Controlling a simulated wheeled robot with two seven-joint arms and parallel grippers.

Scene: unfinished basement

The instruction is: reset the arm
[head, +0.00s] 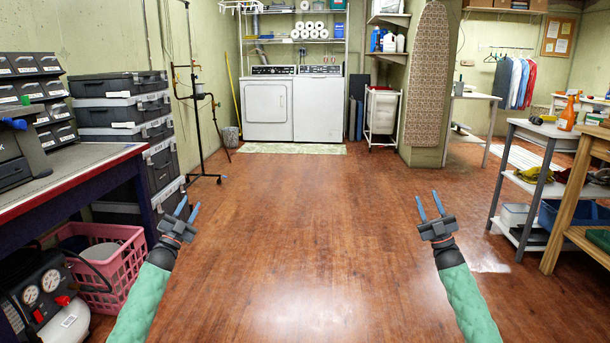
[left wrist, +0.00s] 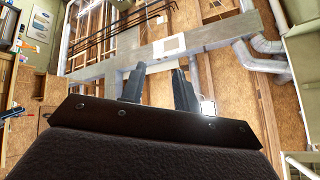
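My left gripper (head: 187,209) is in the lower left of the head view, on a green-sleeved arm. Its two blue fingers are apart, with nothing between them. In the left wrist view its fingers (left wrist: 158,88) also stand apart and empty, pointing up toward the ceiling beams and ducts. My right gripper (head: 431,206) is in the lower right of the head view, its two blue fingers apart and empty. Both grippers are raised over the open floor and touch nothing.
A workbench (head: 75,178), a pink basket (head: 118,262) and an air compressor (head: 42,295) stand at the left. Stacked black cases (head: 125,110) are behind them. A grey shelf cart (head: 530,185) and a wooden table (head: 572,190) stand at the right. The wooden floor (head: 310,220) between is clear.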

